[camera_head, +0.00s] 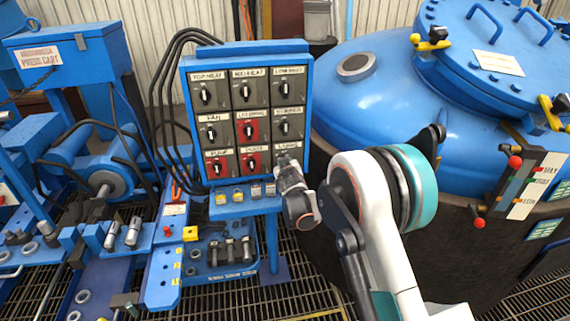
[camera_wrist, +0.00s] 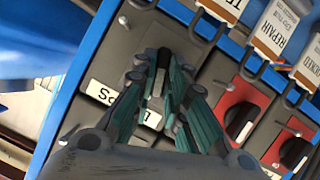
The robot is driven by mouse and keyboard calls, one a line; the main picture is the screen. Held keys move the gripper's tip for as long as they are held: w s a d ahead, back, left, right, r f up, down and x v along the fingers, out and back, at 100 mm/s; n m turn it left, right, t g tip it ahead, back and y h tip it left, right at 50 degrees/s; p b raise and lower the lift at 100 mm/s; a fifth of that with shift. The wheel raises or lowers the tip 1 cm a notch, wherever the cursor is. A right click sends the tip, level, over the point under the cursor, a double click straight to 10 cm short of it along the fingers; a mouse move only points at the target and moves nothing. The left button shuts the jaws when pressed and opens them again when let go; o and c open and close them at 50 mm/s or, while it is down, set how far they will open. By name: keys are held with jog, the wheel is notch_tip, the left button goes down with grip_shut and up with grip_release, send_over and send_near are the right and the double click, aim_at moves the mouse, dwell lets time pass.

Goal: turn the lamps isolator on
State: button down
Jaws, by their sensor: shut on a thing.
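The lamps isolator is a grey box at the bottom right of the blue switch board (camera_head: 250,50), largely hidden by my gripper. In the wrist view the lamps isolator (camera_wrist: 115,60) fills the middle, with its white label partly covered by my fingers, so only the letters at its ends show. My gripper (camera_head: 284,162) reaches the board from the front right. In the wrist view my gripper (camera_wrist: 163,75) is shut on the isolator's dark knob (camera_wrist: 162,58), between the fingertips. The knob is mostly hidden, and I cannot tell which way it points.
Other isolators sit close by, including a red-faced one (camera_head: 251,162) to the left. Padlocks and tags (camera_head: 238,196) hang under the board; a tag reading REPAIR (camera_wrist: 282,35) shows in the wrist view. The blue furnace vessel (camera_head: 350,100) stands on the right. A press cart (camera_head: 60,55) is at left.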

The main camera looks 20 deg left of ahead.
jog(key=shift+d+m+g+y, duration=0.1)
jog(key=shift+m+g+y, duration=0.55)
jog(key=shift+m, duration=0.55)
jog(key=c, duration=1.9)
grip_release()
jog(key=v, duration=1.2)
jog(key=shift+d+f, duration=0.1)
jog(key=shift+f, duration=0.05)
